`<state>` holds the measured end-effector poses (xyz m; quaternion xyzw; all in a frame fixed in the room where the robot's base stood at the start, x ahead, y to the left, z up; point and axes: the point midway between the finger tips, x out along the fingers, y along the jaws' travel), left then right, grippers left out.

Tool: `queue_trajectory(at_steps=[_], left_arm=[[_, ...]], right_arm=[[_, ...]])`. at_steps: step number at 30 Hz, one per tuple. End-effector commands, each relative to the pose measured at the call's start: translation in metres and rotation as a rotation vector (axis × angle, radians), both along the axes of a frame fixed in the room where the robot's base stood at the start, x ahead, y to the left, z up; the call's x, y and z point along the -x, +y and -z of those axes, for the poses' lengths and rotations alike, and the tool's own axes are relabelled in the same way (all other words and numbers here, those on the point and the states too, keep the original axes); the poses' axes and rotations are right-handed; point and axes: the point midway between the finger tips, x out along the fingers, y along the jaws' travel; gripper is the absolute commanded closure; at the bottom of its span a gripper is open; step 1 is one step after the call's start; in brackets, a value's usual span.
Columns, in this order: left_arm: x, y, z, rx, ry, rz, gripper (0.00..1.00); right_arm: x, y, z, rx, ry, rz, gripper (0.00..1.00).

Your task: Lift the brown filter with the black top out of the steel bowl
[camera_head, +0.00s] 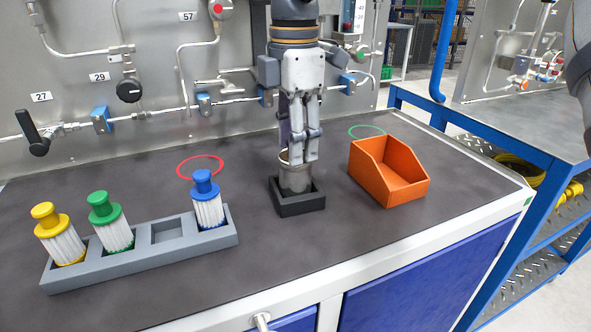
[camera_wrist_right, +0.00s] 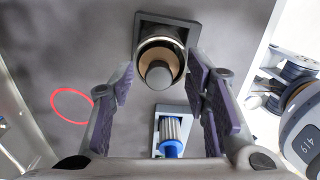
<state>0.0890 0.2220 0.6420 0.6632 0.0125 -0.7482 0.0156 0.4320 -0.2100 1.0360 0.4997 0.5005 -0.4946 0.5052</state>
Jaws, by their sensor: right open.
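The steel bowl (camera_head: 296,182) stands in a black square holder (camera_head: 300,205) on the bench in the head view. In the right wrist view, the brown filter (camera_wrist_right: 146,61) sits inside the steel bowl (camera_wrist_right: 172,43), its black top (camera_wrist_right: 158,75) facing the camera. In the head view the filter is mostly hidden behind my fingers. My right gripper (camera_head: 299,158) points down over the bowl. In the right wrist view its fingers (camera_wrist_right: 160,78) are open, one on each side of the black top, with gaps showing. My left gripper is not in view.
A grey rack (camera_head: 142,262) holds yellow, green and blue (camera_head: 206,200) topped filters, with one empty slot (camera_head: 168,230). An orange bin (camera_head: 388,172) stands right of the bowl. Red (camera_head: 200,167) and green (camera_head: 367,132) rings mark the bench. A pipe panel (camera_head: 150,60) stands behind.

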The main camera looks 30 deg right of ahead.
Motion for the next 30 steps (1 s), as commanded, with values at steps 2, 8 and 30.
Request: queue_trajectory(at_steps=[2, 8, 30], left_arm=[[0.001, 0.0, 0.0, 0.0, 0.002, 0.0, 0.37], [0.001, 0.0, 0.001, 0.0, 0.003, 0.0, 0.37], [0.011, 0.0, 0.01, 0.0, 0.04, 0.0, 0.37]], right_arm=[[0.0, 0.0, 0.002, 0.0, 0.002, 0.0, 0.57], [-0.001, 0.0, 0.002, 0.0, 0.003, 0.0, 0.75], [-0.003, 0.0, -0.065, 0.001, 0.005, 0.002, 1.0]])
